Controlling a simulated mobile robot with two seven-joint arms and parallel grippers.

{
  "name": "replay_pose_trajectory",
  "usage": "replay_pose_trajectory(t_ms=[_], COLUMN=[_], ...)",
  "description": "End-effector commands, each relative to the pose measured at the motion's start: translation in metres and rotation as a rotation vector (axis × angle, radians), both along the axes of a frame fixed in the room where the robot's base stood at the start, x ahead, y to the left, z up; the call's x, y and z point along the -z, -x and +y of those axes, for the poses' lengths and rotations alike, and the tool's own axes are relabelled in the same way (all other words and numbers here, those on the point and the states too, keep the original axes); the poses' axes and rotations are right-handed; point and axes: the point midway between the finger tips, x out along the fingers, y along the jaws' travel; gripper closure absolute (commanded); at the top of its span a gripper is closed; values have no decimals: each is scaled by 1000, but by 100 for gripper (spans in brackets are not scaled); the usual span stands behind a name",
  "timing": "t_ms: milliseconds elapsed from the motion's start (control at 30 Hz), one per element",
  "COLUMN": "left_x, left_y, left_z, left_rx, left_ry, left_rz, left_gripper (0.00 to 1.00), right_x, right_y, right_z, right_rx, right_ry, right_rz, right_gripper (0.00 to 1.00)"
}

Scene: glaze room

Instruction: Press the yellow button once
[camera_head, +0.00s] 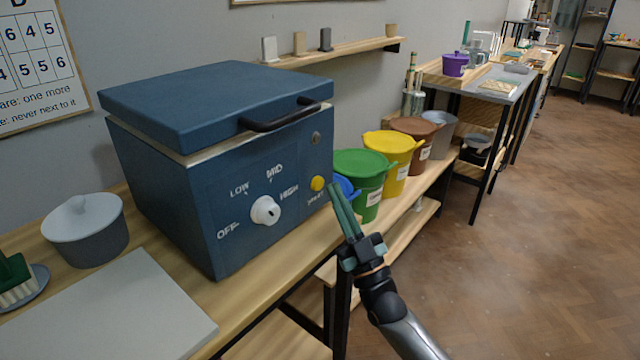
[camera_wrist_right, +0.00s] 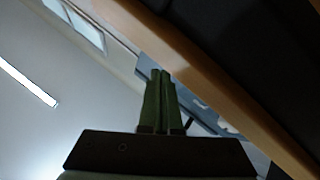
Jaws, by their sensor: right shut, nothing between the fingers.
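The yellow button (camera_head: 317,183) sits on the front panel of a blue kiln-like box (camera_head: 215,165), right of a white dial (camera_head: 265,210). My right gripper (camera_head: 336,188) is shut and empty, with its green fingers pointing up, just right of the button in the head view. I cannot tell whether it touches the panel. In the right wrist view the shut fingers (camera_wrist_right: 160,75) point toward a wooden edge and a blue-grey surface; the button does not show there. My left gripper is not in view.
The box stands on a wooden bench (camera_head: 290,262). Green (camera_head: 363,175), yellow (camera_head: 393,155) and brown (camera_head: 418,132) buckets stand close behind the gripper. A pale lidded pot (camera_head: 85,230) and a board (camera_head: 110,310) lie left. Open floor (camera_head: 530,240) is at right.

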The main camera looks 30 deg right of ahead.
Motion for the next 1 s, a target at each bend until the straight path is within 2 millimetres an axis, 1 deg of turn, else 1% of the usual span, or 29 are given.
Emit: replay_pose_trajectory(t_ms=[167,467,1000], left_x=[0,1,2], left_y=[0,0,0], left_z=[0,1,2], left_rx=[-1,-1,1], left_ry=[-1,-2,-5], left_rz=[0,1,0], left_gripper=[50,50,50], right_x=[0,0,-2], right_y=[-1,-8,-11], right_z=[0,4,5], right_rx=[0,0,0], right_ry=[0,0,1], right_rz=[0,0,-2], right_gripper=[100,100,100])
